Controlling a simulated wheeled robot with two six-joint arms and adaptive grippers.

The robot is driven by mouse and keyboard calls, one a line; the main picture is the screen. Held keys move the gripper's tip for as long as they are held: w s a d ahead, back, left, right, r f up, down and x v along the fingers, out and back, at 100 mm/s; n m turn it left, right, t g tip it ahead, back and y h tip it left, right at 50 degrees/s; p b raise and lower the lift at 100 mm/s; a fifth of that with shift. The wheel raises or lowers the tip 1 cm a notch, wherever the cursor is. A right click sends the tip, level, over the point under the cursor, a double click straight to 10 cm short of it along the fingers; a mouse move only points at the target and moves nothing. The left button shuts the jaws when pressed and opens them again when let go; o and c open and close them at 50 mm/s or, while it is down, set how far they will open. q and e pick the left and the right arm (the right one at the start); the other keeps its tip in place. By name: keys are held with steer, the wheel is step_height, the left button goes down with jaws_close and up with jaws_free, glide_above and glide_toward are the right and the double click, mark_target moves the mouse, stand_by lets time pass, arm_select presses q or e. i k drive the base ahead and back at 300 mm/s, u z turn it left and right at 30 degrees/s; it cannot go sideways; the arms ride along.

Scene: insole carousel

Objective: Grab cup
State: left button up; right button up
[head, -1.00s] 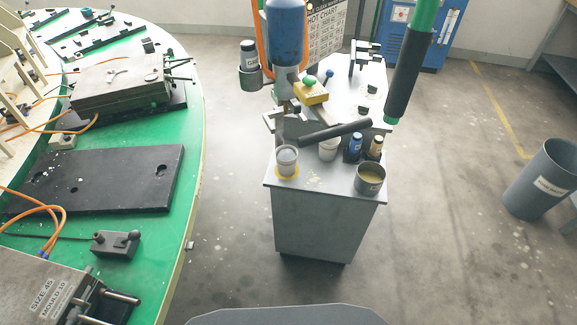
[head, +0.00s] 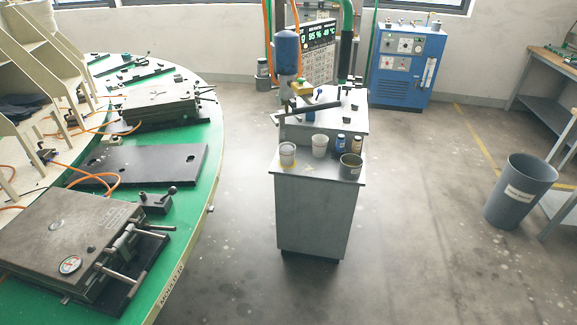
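A pale translucent cup (head: 288,158) stands upright at the front left corner of the grey cabinet top (head: 312,174). A white cup (head: 320,150) stands just behind it to the right. A grey can (head: 346,170) stands at the front right corner; its contents are hard to make out. Two small bottles, one blue (head: 340,146) and one dark (head: 356,147), stand behind the can. The task's exact cup cannot be told from these. Neither of my grippers is in view.
A blue cylinder machine (head: 288,53) with a dark arm rises behind the cups. The green round table (head: 206,140) with metal moulds (head: 70,228) lies on the left. A grey bin (head: 521,192) stands at right. Floor in front and right of the cabinet is clear.

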mark_target(287, 150)
steer(key=z, duration=0.7)
steer(key=i, duration=0.6)
steer(key=z, duration=1.05)
steer(key=i, duration=1.3)
steer(key=u, duration=0.85)
steer(key=i, duration=0.85)
steer(key=u, duration=1)
